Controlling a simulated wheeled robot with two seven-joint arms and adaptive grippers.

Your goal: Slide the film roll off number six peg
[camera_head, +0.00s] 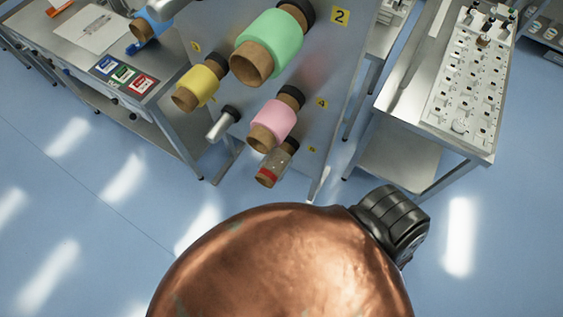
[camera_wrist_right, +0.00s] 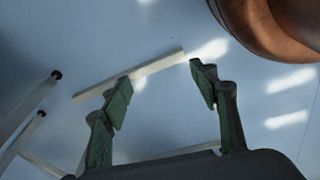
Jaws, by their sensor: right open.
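In the head view a grey metal panel (camera_head: 335,65) carries rolls on pegs that stick out toward me. A small clear roll with a brown core and a red band (camera_head: 276,164) is lowest. A tiny yellow label (camera_head: 312,149) is beside it, too small to read. Above it are a pink roll (camera_head: 272,122), a large green roll (camera_head: 269,42), a yellow roll (camera_head: 198,86) and a partly cut-off blue roll (camera_head: 153,23). My right gripper (camera_wrist_right: 160,88) is open and empty in the wrist view, over the floor, with no roll near its fingers. My left gripper is in neither view.
A bare peg (camera_head: 222,123) sticks out left of the pink roll. A steel table (camera_head: 150,88) with coloured labels stands at left. Another table (camera_head: 408,95) at right holds a white board with parts. The blue floor (camera_head: 100,200) in front is clear.

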